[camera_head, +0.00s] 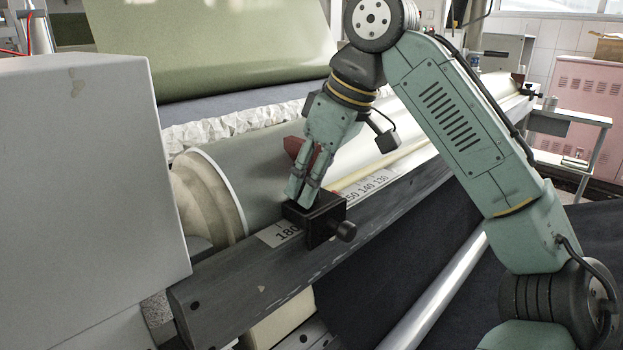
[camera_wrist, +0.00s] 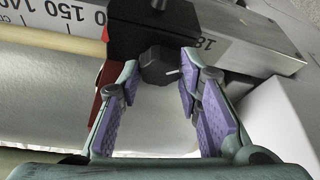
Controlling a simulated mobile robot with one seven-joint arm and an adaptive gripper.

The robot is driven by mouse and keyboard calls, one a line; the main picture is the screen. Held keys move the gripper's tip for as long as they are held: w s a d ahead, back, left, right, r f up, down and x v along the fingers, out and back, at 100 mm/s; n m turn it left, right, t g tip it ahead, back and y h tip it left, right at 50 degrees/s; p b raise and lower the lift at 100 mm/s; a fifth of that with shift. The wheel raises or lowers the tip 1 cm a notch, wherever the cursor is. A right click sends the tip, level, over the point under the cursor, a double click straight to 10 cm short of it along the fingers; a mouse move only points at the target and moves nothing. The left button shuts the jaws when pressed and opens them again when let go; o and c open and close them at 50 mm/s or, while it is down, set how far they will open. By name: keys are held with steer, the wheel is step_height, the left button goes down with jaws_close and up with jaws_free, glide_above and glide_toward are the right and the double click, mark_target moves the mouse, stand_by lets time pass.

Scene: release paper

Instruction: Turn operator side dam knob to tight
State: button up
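The operator side dam is a black block (camera_head: 322,218) clamped on the long dark rail, with a red plate (camera_head: 304,150) behind it. In the wrist view a black faceted knob (camera_wrist: 158,68) with a short white mark pointing right sits on the block (camera_wrist: 140,32). My gripper (camera_head: 300,195) reaches down to the top of the block. In the wrist view its two purple-padded fingers (camera_wrist: 160,72) are apart, with the tips on either side of the knob. I cannot tell whether they touch it. A smaller round knob (camera_head: 346,231) sticks out of the block's front side.
A number scale (camera_head: 365,188) runs along the rail (camera_head: 235,300) beside the block. A large pale roller (camera_head: 245,170) lies behind it. A grey machine housing (camera_head: 85,180) stands close at the left. A second dam clamp (camera_head: 530,92) sits at the rail's far end.

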steer(key=c, duration=0.4)
steer(key=shift+r+n+p, duration=0.25)
steer(key=shift+n+p, duration=0.05)
steer(key=shift+p, duration=0.7)
steer(key=shift+f+n+g+p, duration=0.25)
steer(key=shift+n+g+p, duration=0.05)
steer(key=shift+n+p, duration=0.2)
steer(key=o, duration=0.8)
steer(key=shift+o, duration=0.2)
steer(key=v, duration=1.2)
steer(key=shift+d, duration=0.15)
